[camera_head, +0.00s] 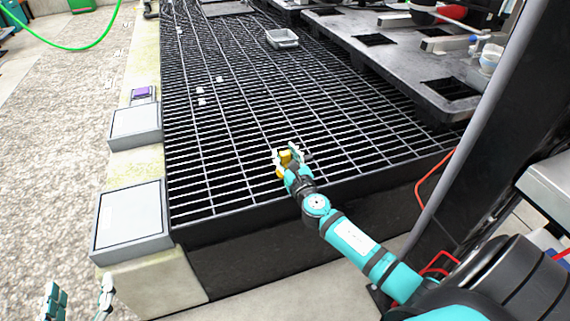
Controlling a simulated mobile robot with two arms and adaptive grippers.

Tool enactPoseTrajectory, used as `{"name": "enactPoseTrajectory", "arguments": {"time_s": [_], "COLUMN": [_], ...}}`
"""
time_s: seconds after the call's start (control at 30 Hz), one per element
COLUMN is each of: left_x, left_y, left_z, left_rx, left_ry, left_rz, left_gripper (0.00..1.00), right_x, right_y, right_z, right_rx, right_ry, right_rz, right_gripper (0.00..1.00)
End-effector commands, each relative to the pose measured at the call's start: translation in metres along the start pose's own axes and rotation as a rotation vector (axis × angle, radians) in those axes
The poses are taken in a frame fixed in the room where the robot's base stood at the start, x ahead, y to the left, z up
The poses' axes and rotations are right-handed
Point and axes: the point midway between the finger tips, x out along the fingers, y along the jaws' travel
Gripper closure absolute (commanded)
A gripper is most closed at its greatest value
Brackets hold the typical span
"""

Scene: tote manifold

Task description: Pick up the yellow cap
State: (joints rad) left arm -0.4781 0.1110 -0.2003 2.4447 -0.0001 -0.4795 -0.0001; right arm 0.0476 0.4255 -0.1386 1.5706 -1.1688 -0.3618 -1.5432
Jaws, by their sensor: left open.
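The yellow cap (285,158) is on or just above the black grating, a little right of the middle of the head view. My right gripper (289,155) is at the cap, with its fingers around or beside it and hiding part of it. I cannot tell whether the fingers press on the cap. My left gripper (78,295) is at the bottom left edge, with its two fingers apart and nothing between them. It is far from the cap.
The black grating (240,110) is mostly clear, with several small white pieces and a grey tray (282,38) farther back. A dark metal bench (400,60) stands on the right. Grey boxes (132,218) line the left ledge, with a purple item (142,92) beyond them.

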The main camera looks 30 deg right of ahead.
Motion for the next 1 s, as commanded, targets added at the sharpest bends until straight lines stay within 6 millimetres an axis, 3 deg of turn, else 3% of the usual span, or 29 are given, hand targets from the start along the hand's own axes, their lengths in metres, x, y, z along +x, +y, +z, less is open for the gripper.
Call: {"name": "enactPoseTrajectory", "arguments": {"time_s": [0.03, 0.23, 0.7, 1.0], "left_x": [0.0, 0.0, -0.001, -0.016], "left_y": [0.0, 0.0, 0.0, -0.008], "left_z": [0.0, 0.0, 0.002, 0.047], "left_rx": [0.0, 0.0, 0.0, 0.002], "left_ry": [0.0, 0.0, -0.02, -0.286], "left_rz": [0.0, 0.0, -0.001, -0.018], "left_gripper": [0.33, 0.33, 0.33, 0.33], "right_x": [0.0, 0.0, 0.0, 0.0], "right_y": [0.0, 0.0, 0.0, 0.0], "right_z": [0.0, 0.0, 0.003, 0.019], "right_rx": [0.0, 0.001, 0.0, 0.0], "right_ry": [0.0, 0.0, -0.001, -0.002], "right_rz": [0.0, 0.0, 0.0, 0.0], "right_gripper": [0.74, 1.0, 1.0, 1.0]}}
